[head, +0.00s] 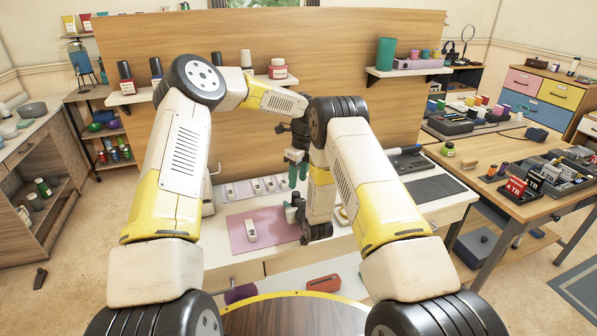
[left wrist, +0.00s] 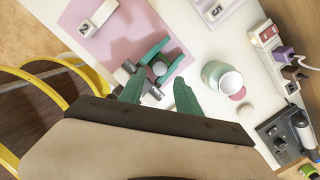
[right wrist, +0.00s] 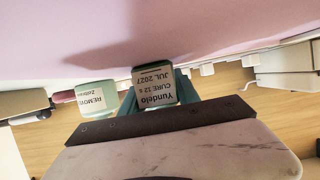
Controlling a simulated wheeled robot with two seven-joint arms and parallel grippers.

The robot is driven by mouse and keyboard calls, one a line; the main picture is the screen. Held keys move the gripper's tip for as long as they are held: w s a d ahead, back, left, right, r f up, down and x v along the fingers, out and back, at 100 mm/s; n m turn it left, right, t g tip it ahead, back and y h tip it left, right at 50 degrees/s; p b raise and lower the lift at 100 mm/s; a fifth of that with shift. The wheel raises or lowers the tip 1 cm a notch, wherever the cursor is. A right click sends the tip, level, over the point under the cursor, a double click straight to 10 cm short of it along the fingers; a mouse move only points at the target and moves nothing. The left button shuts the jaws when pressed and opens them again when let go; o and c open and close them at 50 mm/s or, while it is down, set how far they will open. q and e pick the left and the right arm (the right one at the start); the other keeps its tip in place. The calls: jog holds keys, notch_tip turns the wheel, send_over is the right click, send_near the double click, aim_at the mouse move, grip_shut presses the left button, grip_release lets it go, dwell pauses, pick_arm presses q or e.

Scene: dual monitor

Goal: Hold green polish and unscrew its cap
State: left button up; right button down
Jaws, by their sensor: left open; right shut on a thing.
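The polish bottle (right wrist: 155,90) shows in the right wrist view with a pale label and a green edge, held between the green fingers of my right gripper (right wrist: 155,97). In the left wrist view, those fingers close around it, with a round grey cap (left wrist: 159,68) facing the camera. My left gripper (left wrist: 158,93) is open and empty, its green fingertips just short of the right gripper and apart from the cap. In the head view, my left gripper (head: 297,170) points down over the desk; the bottle is mostly hidden by my right arm.
A pale green jar (left wrist: 221,77) stands near the grippers. A wooden panel with shelves rises behind. A keyboard (head: 437,187) lies to the right.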

aim_at(296, 193)
pick_arm(q)
jog(key=f, duration=0.7)
jog(key=shift+w+a+f, duration=0.25)
jog(key=shift+w+a, duration=0.05)
jog(key=shift+a, duration=0.1)
jog(key=shift+c, duration=0.2)
grip_shut()
jog(key=shift+o, duration=1.2)
grip_release()
jog(key=shift+r, duration=0.1)
jog(key=shift+r, duration=2.2)
pick_arm(e)
jog(key=c, duration=0.8)
grip_release()
